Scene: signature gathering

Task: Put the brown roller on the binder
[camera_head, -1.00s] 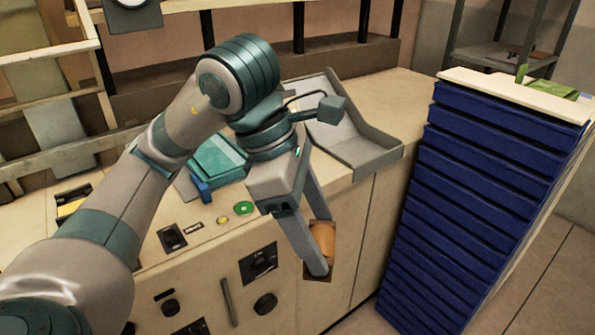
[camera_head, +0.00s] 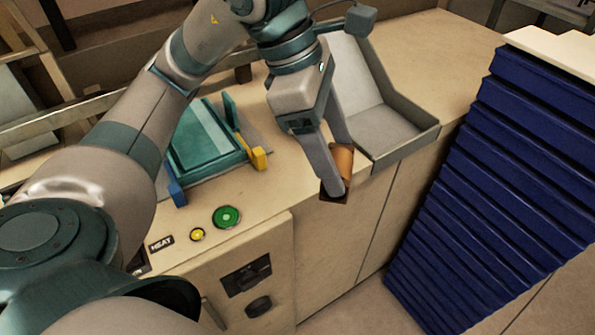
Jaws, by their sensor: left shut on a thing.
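The brown roller (camera_head: 343,160) is between the fingers of my left gripper (camera_head: 340,168), which is shut on it. It shows as an orange-brown body with a dark brown square end, partly hidden by the near finger. The gripper points down at the front edge of the cream counter, left of a grey tray. A cream machine front with a HEAT label, knobs and buttons, which may be the binder, is below and left of the gripper. A teal flat unit (camera_head: 203,142) with blue and yellow end pieces lies on its top. My right gripper is not in view.
The grey open tray (camera_head: 385,125) stands on the counter just right of the gripper. A tall stack of dark blue trays (camera_head: 480,210) stands at the right. A green button (camera_head: 227,217) and a yellow button (camera_head: 197,235) are near the front edge. The counter's back right is clear.

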